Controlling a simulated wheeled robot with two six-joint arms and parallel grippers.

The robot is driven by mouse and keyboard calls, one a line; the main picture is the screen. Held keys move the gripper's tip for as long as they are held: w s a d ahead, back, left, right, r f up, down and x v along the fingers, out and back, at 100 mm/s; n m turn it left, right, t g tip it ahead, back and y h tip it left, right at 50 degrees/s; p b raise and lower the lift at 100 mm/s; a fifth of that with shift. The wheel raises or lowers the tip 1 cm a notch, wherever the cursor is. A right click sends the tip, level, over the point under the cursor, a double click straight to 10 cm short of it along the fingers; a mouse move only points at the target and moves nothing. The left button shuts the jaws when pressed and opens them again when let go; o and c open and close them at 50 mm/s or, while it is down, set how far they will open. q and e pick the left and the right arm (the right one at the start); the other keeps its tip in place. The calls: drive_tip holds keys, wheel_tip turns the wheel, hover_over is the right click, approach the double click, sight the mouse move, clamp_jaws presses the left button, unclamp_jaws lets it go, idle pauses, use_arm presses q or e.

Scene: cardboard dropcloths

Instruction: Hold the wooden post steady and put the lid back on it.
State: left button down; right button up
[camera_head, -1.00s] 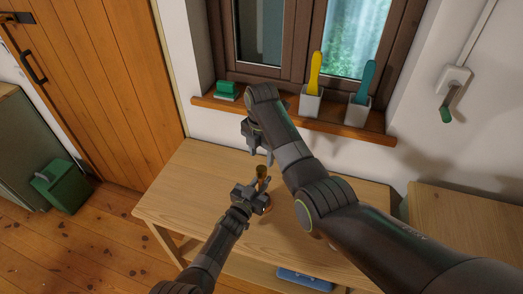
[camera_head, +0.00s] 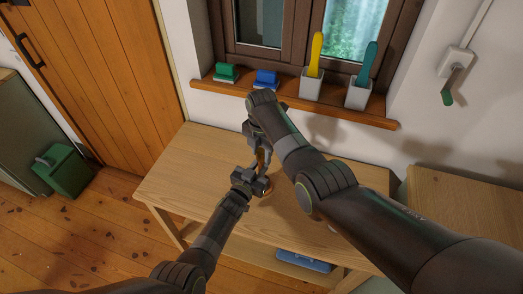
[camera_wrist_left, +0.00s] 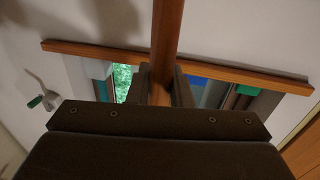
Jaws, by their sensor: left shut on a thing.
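The wooden post (camera_head: 260,160) stands roughly upright above the front table, slim and brown. My left gripper (camera_head: 259,179) is shut on it from the front left. In the left wrist view the post (camera_wrist_left: 167,32) runs up between the two fingers of my left gripper (camera_wrist_left: 160,88). My right gripper (camera_head: 263,150) points down at the post's upper end, very close to it. Its fingers overlap the post top in the picture, so I cannot tell whether they touch or how far apart they are. I cannot make out the lid.
The wooden table (camera_head: 190,165) is mostly bare around the grippers. The sill (camera_head: 290,109) behind holds a green block (camera_head: 227,73), a blue block (camera_head: 266,78) and two pale cups (camera_head: 311,86) with yellow and teal handles. A second table (camera_head: 460,205) stands right.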

drive_tip(key=c, duration=0.6)
drive_tip(key=m, duration=0.3)
drive_tip(key=shift+c, duration=0.3)
drive_tip(key=m, duration=0.9)
drive_tip(key=shift+m, duration=0.4)
drive_tip(key=m, duration=0.4)
drive_tip(key=shift+m, duration=0.3)
drive_tip(key=m, duration=0.4)
drive_tip(key=shift+m, duration=0.3)
drive_tip(key=m, duration=0.7)
drive_tip(key=shift+m, duration=0.4)
drive_tip(key=m, duration=0.4)
drive_tip(key=o, duration=1.1)
drive_tip(key=shift+f, duration=0.1)
drive_tip(key=shift+r, duration=2.25)
